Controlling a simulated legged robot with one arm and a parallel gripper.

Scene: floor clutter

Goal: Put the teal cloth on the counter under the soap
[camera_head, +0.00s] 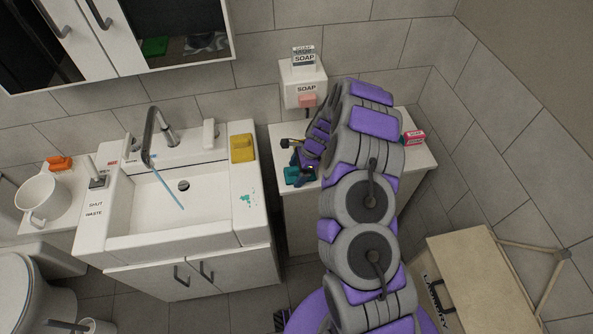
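The teal cloth (296,177) is a small crumpled piece at the left front of the white counter (415,168), right of the sink. My gripper (292,154) is right at the cloth, its fingers pointing left over the counter's left end. Its fingers look spread, but the lower one is hidden against the cloth, so I cannot tell if it grips it. A white wall dispenser labelled SOAP (304,92) hangs above the counter, with a small SOAP box (303,58) on top. My arm hides the middle of the counter.
A red-and-white box (414,138) lies at the counter's right end. The sink (140,212) has a yellow sponge (242,148) on its rim and teal specks (248,200) nearby. A wooden laundry box (470,280) stands at lower right.

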